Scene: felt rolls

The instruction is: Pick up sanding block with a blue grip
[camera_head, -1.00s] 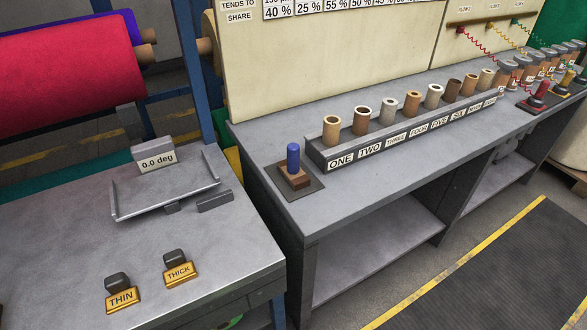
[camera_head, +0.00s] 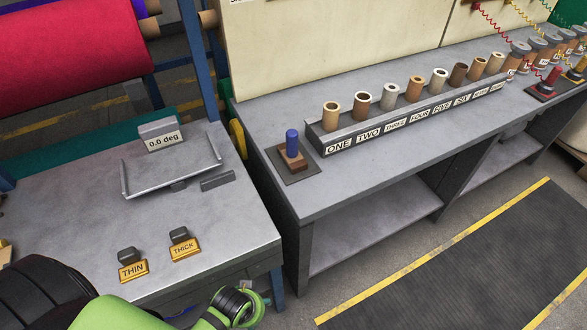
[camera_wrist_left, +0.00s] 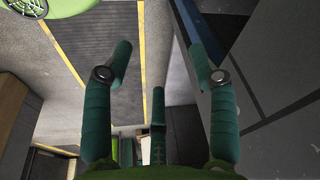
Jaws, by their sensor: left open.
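The sanding block with the blue grip (camera_head: 292,143) stands upright in the head view, its brown block on a dark square mat (camera_head: 297,176). The mat lies at the near left end of the long grey bench. In the left wrist view my left gripper (camera_wrist_left: 158,58) is open, its green fingers spread with nothing between them. The sanding block does not show in that view. In the head view my green left arm comes in at the bottom left, well short of the block; its fingers cannot be made out there. My right gripper is not in view.
A rack of numbered tubes (camera_head: 415,90) stands right beside the mat. The left table (camera_head: 75,205) bears an angle-reading fixture (camera_head: 162,134) and weights marked THIN (camera_head: 133,270) and THICK (camera_head: 184,248). A floor mat (camera_head: 480,260) lies in front of the bench.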

